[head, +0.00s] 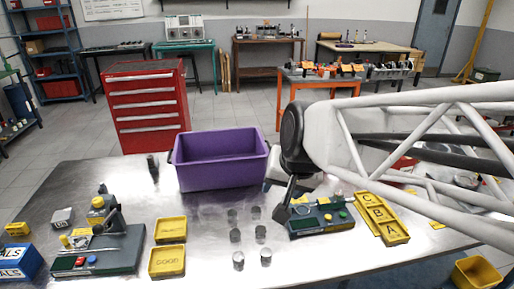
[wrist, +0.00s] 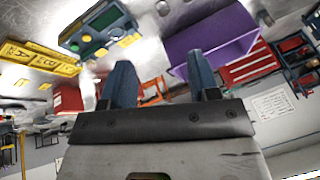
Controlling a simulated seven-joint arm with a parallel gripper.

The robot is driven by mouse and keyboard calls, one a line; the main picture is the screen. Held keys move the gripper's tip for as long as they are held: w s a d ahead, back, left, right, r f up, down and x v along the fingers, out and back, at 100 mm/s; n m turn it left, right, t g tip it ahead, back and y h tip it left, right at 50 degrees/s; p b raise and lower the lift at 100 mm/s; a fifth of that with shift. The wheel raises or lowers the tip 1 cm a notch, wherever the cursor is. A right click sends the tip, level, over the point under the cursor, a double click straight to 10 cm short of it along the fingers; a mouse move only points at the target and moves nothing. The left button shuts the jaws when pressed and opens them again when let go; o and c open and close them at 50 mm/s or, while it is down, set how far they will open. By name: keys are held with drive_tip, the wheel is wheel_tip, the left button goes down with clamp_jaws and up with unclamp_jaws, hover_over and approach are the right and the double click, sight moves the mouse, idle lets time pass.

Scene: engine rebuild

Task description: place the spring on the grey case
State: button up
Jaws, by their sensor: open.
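My gripper (wrist: 160,78) is open, with two blue-grey fingers apart and nothing between them in the wrist view. In the head view its dark finger (head: 286,200) hangs by the left side of a dark grey fixture (head: 322,220) with green and red parts; contact cannot be told. The fixture also shows in the wrist view (wrist: 97,28). A small grey box (head: 62,217), possibly the grey case, sits at the table's left. I cannot make out a spring for certain. Several small metal cylinders (head: 238,260) stand mid-table, too small to identify.
A purple bin (head: 219,178) stands at the table's back. Yellow trays (head: 167,262) lie left of the cylinders, beside a grey-green device (head: 110,252). Yellow lettered trays (head: 382,219) lie right of the fixture. A dark upright cylinder (head: 153,168) stands left of the bin.

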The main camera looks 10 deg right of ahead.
drive_tip(key=s+d+f+n+g+h, duration=0.1)
drive_tip(key=s+d, duration=0.1)
drive_tip(key=s, duration=0.3)
drive_tip(key=s+d+f+n+g, duration=0.1)
drive_tip(key=s+d+f+n, duration=0.1)
drive_tip(key=s, duration=0.3)
drive_tip(key=shift+d+f+h, duration=0.3)
drive_tip(key=shift+d+h, duration=0.1)
drive_tip(key=shift+d, duration=0.1)
drive_tip(key=shift+o, duration=0.3)
idle(0.7)
